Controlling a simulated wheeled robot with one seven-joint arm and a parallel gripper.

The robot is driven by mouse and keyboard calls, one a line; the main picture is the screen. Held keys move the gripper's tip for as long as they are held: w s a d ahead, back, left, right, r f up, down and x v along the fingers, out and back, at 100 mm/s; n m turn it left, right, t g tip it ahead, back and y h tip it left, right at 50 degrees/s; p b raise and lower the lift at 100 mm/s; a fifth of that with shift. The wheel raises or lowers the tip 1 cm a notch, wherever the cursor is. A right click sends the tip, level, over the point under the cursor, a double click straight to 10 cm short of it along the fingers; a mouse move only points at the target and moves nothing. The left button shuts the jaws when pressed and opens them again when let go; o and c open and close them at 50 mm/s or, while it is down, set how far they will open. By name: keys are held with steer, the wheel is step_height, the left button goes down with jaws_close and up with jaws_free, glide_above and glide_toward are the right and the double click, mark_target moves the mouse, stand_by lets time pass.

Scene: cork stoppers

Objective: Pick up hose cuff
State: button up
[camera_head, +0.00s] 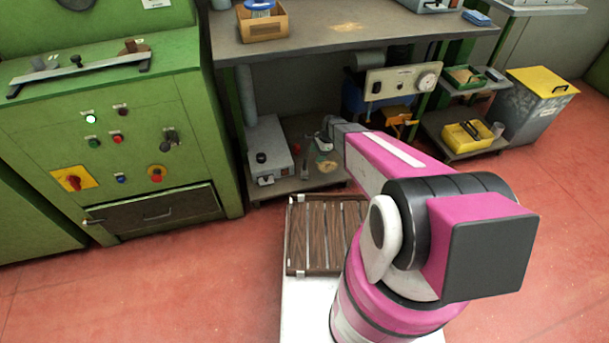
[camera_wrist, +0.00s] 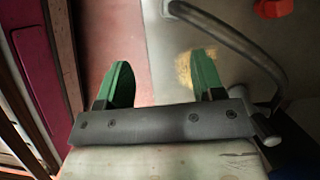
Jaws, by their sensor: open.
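My gripper (camera_wrist: 161,60) shows in the wrist view with its two green fingers spread apart and nothing between them. Past the fingertips lie red floor and the edge of a grey surface. In the head view my arm reaches over the low shelf (camera_head: 290,187) under the workbench, and the gripper is small and partly hidden there. I cannot make out the hose cuff for certain in either view. A dark curved tube (camera_wrist: 235,40) runs over the grey surface to the right of the right finger. A patch of tan crumbs (camera_wrist: 184,70) lies just beside that finger.
A grey control box (camera_head: 268,150) stands on the low shelf, left of my arm's end. The workbench top (camera_head: 340,30) overhangs it. A yellow bin (camera_head: 467,136) sits on a cart at the right. A red object (camera_wrist: 273,8) shows at the wrist view's top right.

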steer(key=m, duration=0.2)
glide_toward(306, 169)
steer(key=f, duration=0.1)
steer(key=shift+y, duration=0.3)
steer(key=x, duration=1)
steer(key=shift+a+f, duration=0.1)
steer(key=shift+f, duration=0.3)
steer(key=c, duration=1)
